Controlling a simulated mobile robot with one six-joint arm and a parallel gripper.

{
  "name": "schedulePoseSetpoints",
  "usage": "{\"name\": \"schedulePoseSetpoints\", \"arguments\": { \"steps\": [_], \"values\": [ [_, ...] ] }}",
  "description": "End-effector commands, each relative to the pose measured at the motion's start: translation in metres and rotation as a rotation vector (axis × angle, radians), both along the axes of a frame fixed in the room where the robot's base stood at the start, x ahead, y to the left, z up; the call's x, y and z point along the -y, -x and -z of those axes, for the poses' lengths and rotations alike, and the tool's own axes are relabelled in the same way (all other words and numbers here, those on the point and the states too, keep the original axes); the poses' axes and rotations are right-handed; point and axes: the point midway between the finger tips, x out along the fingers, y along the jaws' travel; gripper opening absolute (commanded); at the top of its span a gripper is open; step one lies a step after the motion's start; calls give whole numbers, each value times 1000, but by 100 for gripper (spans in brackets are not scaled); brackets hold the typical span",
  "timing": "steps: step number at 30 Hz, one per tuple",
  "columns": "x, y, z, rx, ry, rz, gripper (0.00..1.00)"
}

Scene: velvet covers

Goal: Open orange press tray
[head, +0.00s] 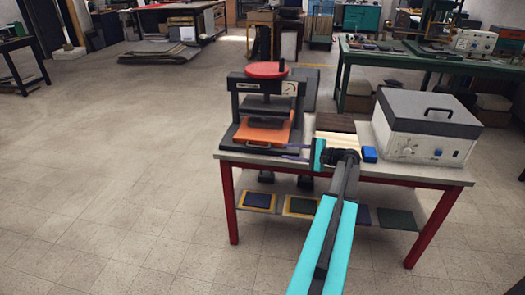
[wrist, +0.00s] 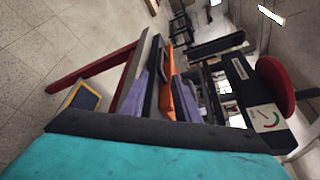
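The orange tray (head: 262,133) lies low in the black press, above its dark base. The press has a red round top (head: 267,70) and a dial at its right. My gripper (head: 286,152) is just right of the press front, pointing left. Its two purple fingers are apart with no object seen held between them. In the wrist view the orange tray (wrist: 180,97) shows as a narrow upright strip beyond the fingers. I cannot tell whether a finger touches the tray or its handle.
The press stands on a red-legged table (head: 222,155). A white box with a grey lid (head: 427,125), a blue block (head: 370,154) and a brown board (head: 335,122) are to the right. Framed panels (head: 257,199) lie on the shelf below.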

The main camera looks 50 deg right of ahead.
Motion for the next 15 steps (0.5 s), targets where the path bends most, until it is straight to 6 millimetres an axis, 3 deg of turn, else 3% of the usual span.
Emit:
{"name": "schedulePoseSetpoints", "arguments": {
  "steps": [15],
  "values": [
    [-16,-69,15,0,1,-2,29]
  ]
}}
